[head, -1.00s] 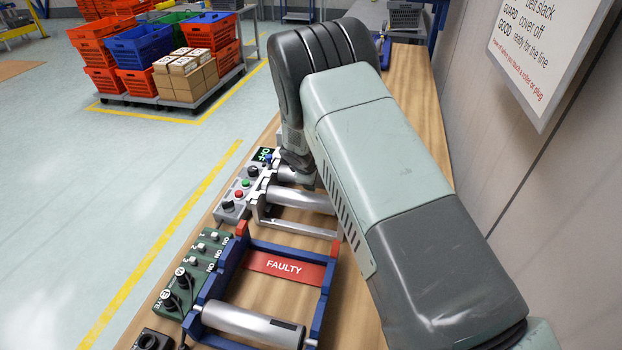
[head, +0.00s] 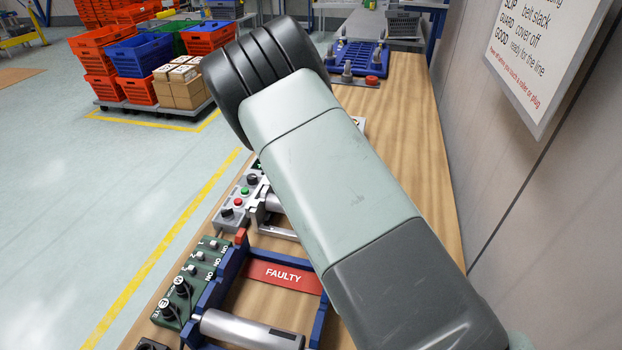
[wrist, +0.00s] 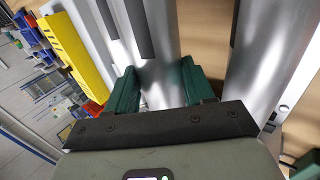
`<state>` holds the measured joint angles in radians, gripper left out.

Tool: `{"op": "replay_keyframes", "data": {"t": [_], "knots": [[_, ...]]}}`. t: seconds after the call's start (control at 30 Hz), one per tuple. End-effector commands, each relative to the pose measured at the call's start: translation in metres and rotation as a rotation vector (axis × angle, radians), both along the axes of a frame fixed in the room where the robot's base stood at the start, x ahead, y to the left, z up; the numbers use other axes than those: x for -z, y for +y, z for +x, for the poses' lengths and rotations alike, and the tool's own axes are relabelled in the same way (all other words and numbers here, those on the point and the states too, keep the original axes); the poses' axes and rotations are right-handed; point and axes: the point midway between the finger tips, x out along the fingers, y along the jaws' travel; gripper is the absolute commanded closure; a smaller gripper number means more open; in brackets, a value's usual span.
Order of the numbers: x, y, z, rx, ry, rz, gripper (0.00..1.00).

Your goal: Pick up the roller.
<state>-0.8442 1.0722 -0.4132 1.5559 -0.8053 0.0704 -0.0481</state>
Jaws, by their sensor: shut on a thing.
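In the wrist view, my gripper (wrist: 160,92) has its green fingers on either side of a silver roller (wrist: 160,72) with a dark band, and is shut on it. A second silver roller (wrist: 272,50) lies to the right, apart from the fingers, and another silver surface shows to the left. In the head view my arm hides the gripper and the held roller. A roller (head: 248,328) lies across the blue frame marked FAULTY (head: 322,322). Part of another roller (head: 273,202) shows at the grey frame beyond, mostly behind my arm.
Green (head: 193,280) and grey (head: 240,198) control boxes line the left edge of the wooden bench (head: 415,130). A blue rack (head: 355,58) and a plate with grey posts and a red knob (head: 371,80) stand at the far end. The bench's right side is clear beside the wall.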

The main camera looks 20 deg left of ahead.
Motion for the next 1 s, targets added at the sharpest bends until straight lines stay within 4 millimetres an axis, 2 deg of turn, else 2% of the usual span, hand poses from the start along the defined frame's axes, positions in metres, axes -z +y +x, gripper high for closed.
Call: {"op": "replay_keyframes", "data": {"t": [0.1,0.7,1.0], "knots": [[0.006,0.000,-0.004,-0.003,-0.023,-0.008,0.96],[0.002,0.001,-0.009,-0.003,-0.189,-0.004,0.96],[-0.046,0.001,-0.022,0.002,-0.192,0.007,0.96]]}}
